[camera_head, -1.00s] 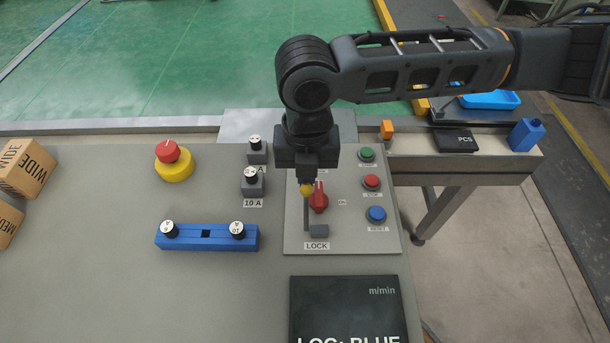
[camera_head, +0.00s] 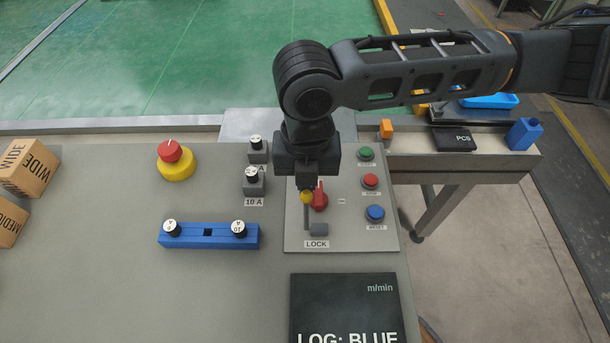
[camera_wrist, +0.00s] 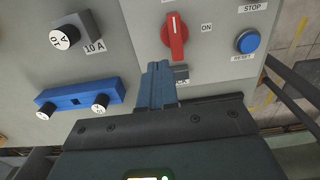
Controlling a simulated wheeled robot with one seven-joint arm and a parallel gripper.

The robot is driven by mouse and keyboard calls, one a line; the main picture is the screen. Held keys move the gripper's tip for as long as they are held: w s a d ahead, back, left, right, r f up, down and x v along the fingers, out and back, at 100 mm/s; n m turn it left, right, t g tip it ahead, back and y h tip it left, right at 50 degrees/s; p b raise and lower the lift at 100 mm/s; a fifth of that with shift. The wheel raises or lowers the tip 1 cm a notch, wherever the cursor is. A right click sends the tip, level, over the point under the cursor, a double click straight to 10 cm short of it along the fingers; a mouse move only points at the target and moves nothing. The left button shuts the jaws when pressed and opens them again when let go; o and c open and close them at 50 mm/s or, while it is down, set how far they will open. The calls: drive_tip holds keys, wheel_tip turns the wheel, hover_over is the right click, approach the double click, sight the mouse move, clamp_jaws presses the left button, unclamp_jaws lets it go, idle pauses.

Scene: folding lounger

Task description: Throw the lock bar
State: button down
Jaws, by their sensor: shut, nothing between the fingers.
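The lock bar is a thin dark lever with a yellow knob (camera_head: 306,197), at the left of the control panel (camera_head: 350,237) in the head view. It stands beside a grey block (camera_head: 319,229) above the LOCK label (camera_head: 316,244). My gripper (camera_head: 306,184) is shut and empty, with its tips right at the far side of the knob; whether they touch it I cannot tell. In the wrist view my shut fingers (camera_wrist: 158,85) cover the bar and knob, and the grey block (camera_wrist: 181,72) shows just beside them.
A red rotary switch (camera_head: 319,196) sits close right of the bar. Green (camera_head: 366,154), red (camera_head: 371,181) and blue (camera_head: 376,213) buttons line the panel's right side. A blue fuse block (camera_head: 208,235) lies left, and a dark display (camera_head: 345,310) lies in front.

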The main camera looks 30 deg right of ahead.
sight(306, 199)
drive_tip(key=shift+s+a, duration=0.1)
drive_tip(key=shift+s, duration=0.05)
drive_tip(key=shift+s+a+r+p, duration=0.2)
drive_tip(key=shift+s+a+p, duration=0.15)
drive_tip(key=shift+s+a, duration=0.4)
drive_tip(key=shift+s+d, duration=0.1)
drive_tip(key=shift+s, duration=0.2)
drive_tip(key=shift+s+a+f, duration=0.1)
drive_tip(key=shift+s+a, duration=0.1)
drive_tip(key=shift+w+d+r+p, duration=0.15)
drive_tip(key=shift+w+r+p, duration=0.05)
drive_tip(key=shift+r+p, duration=1.1)
drive_tip(key=shift+w+d+r+p, duration=0.15)
drive_tip(key=shift+r+p, duration=0.75)
drive_tip(key=shift+r, duration=0.7)
drive_tip(key=shift+w+r, duration=0.2)
drive_tip(key=shift+r, duration=0.95)
